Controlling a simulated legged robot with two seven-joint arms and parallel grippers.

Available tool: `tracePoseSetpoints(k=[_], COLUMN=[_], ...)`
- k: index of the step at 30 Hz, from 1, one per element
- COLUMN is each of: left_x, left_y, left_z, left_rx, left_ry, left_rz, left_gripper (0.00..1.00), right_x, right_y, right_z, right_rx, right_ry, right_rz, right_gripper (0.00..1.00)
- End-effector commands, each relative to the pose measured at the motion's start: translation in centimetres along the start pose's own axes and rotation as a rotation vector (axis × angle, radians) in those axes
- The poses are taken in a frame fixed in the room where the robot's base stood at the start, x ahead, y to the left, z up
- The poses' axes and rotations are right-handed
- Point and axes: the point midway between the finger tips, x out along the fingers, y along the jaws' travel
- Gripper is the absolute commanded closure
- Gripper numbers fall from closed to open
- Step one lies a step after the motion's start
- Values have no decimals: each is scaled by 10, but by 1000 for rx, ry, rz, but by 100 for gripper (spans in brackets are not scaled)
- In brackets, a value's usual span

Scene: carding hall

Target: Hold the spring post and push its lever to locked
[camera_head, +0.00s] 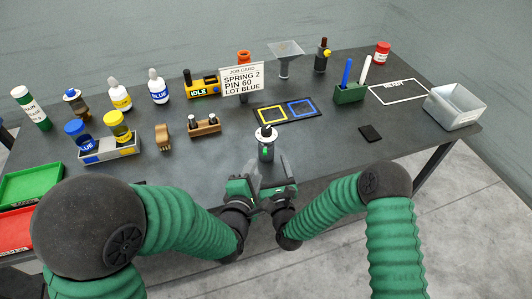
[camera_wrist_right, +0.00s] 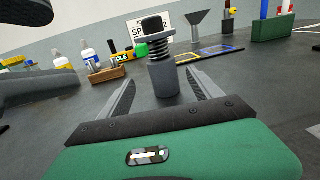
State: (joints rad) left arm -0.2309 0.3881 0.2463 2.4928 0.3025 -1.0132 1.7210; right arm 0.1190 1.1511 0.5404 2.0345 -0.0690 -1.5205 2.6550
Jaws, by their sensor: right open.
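The spring post (camera_head: 266,148) stands upright near the front middle of the table. It is a grey cylinder with a dark coil and a black-and-white top.
A job card (camera_head: 241,80) reads SPRING 2, PIN 60, LOT BLUE. A mat with yellow and blue squares (camera_head: 287,110) lies behind the post. A small wooden block (camera_head: 204,127) stands left. A black pad (camera_head: 370,133) and grey bin (camera_head: 454,106) are right.

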Motion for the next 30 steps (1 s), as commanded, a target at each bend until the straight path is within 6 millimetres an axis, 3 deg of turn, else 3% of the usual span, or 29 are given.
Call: tracePoseSetpoints(k=[3,7,18,30], left_x=[0,0,-1,0], left_y=[0,0,0,0], left_z=[0,-2,-2,-2], left_rx=[0,-2,-2,-2], left_ry=[-1,-2,-1,-1], left_rz=[0,0,0,0], left_gripper=[64,64,64,64], right_x=[26,47,57,57], right_y=[0,2,2,2], right_z=[1,0,0,0], right_rx=[-1,-3,-3,-3], right_ry=[-4,-1,1,1], right_rz=[-1,0,1,0], right_gripper=[26,26,26,77])
